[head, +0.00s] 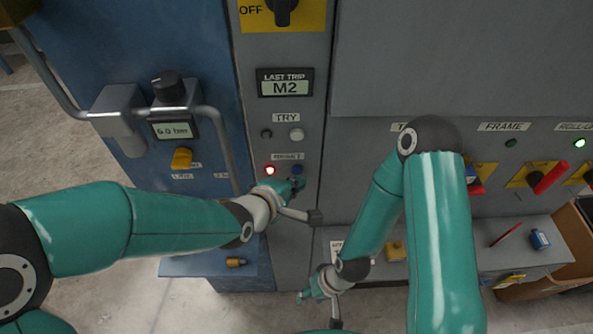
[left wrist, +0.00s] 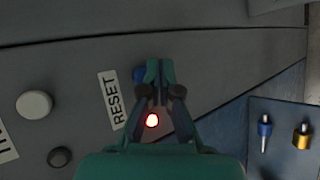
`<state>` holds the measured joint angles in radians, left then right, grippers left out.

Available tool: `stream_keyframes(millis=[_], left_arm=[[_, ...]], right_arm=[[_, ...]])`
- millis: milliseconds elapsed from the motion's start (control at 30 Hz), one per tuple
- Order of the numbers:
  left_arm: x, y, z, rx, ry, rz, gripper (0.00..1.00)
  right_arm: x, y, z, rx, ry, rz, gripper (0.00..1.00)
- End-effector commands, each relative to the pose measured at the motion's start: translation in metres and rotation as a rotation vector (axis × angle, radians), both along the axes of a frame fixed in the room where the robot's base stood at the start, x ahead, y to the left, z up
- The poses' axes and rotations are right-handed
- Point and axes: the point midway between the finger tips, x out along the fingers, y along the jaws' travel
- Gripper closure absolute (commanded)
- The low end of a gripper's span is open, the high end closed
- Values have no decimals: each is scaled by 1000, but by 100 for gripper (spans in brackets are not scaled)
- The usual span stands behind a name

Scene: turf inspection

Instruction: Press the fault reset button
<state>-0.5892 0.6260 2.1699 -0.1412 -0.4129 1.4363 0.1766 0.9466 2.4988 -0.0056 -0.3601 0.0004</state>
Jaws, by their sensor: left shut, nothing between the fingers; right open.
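The RESET label (head: 287,156) is on the grey panel, with a lit red lamp (head: 270,170) and a blue button (head: 297,169) below it. My left gripper (head: 298,184) is shut and empty, just below the blue button in the head view. In the left wrist view its fingertips (left wrist: 159,66) partly cover the blue button (left wrist: 138,74); I cannot tell whether they touch it. The lit lamp (left wrist: 152,120) shows between the finger bases there. My right gripper (head: 303,297) is open, low in front of the panel, away from the button.
Above are a TRY label (head: 286,118) with a black button (head: 266,133) and a white button (head: 296,134), and a display (head: 285,88) reading M2. A blue cabinet (head: 200,55) with a pipe and knob stands left. Red-handled switches (head: 551,177) are right.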

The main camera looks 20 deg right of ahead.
Motion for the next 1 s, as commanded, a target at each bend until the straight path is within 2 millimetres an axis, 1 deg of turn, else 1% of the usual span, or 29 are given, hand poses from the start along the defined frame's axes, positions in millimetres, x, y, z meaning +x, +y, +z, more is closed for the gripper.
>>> stream_keyframes(millis=[200, 1000], left_arm=[[6, -2, 1, 0, -1, 1, 100], [11, -2, 1, -1, 1, 2, 100]], right_arm=[[0, 0, -4, 0, 0, 0, 54], [0, 0, -5, 0, 0, 0, 54]])
